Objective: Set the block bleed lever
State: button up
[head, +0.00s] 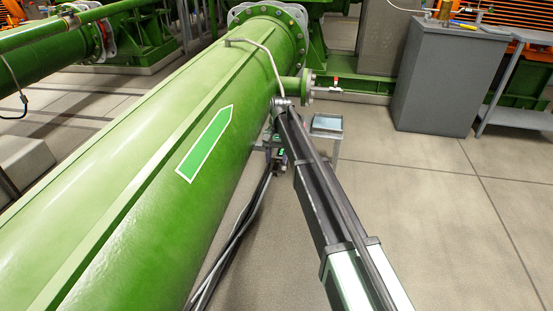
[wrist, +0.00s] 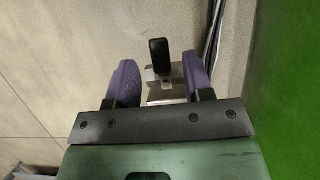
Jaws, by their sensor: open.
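In the wrist view a lever with a black grip (wrist: 158,52) rises from a pale metal bracket or block (wrist: 165,94). My gripper (wrist: 159,72) is open, with one purple-grey finger to the left of the lever and the other to the right. The black grip shows in the gap, near the fingertips, with room on both sides. I cannot tell how deep it sits between the fingers, and no contact shows. In the head view my arm runs along the green pipe's right side, and I cannot make out the lever or the fingers there.
The large green pipe (head: 150,170) lies left of my arm, with dark cables (head: 243,225) hanging beside it. A small stand (head: 328,124) and a grey cabinet (head: 440,80) are to the right.

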jog(key=p+v, duration=0.8)
jog(key=v, duration=0.2)
jog(key=shift+f, duration=0.1)
